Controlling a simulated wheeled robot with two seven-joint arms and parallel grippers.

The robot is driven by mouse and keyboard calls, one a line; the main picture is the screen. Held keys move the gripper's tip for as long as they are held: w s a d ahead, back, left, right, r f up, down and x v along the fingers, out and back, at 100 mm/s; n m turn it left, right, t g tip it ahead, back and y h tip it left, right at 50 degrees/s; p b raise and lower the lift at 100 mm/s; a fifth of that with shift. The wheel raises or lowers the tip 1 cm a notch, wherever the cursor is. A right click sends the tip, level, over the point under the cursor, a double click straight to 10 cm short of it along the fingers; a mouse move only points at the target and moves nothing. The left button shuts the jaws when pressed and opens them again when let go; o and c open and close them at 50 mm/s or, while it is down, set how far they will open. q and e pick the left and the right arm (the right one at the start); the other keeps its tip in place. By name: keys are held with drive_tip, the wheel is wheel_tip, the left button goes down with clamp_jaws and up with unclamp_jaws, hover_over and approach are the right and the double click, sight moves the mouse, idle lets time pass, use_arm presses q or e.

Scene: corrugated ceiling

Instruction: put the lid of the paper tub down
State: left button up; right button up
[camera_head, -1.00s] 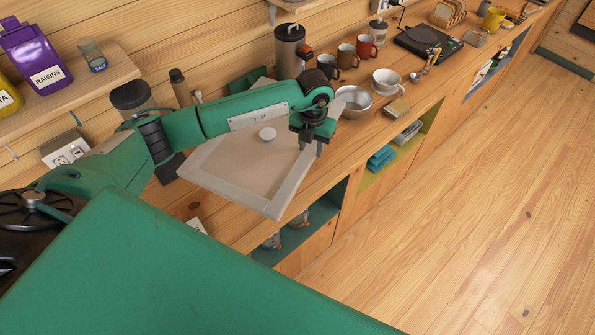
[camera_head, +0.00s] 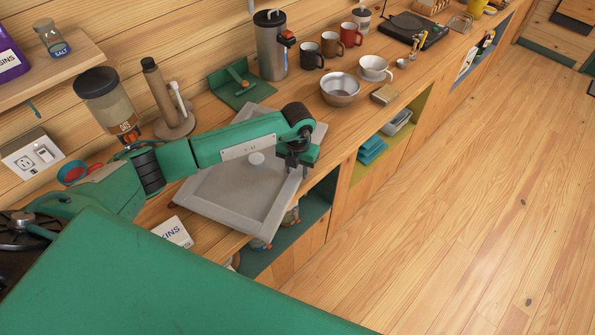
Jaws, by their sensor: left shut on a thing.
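My left gripper (camera_head: 293,170) is shut on the lid's right rim. My left arm crosses above the lid and hides part of it. I cannot tell whether the lid touches the counter. More grey surface (camera_head: 312,131) shows beyond the arm; I cannot tell if it belongs to the lid. The tub cannot be made out. My right gripper is not in view.
A green stand (camera_head: 240,87), a paper-roll holder (camera_head: 168,100) and a jar (camera_head: 110,100) stand behind the lid. A steel bowl (camera_head: 340,90), a small wooden block (camera_head: 384,95) and mugs (camera_head: 331,45) are to the right. Open shelves (camera_head: 300,225) lie below the counter edge.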

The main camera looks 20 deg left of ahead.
use_arm(q)
drive_tip(key=shift+r, duration=0.1)
drive_tip(key=o, duration=1.1)
drive_tip(key=shift+r, duration=0.45)
wheel_tip(320, 180, up, 11)
drive_tip(key=b, duration=0.3)
drive_tip(key=shift+b, duration=0.35)
drive_tip(key=shift+s, duration=0.1)
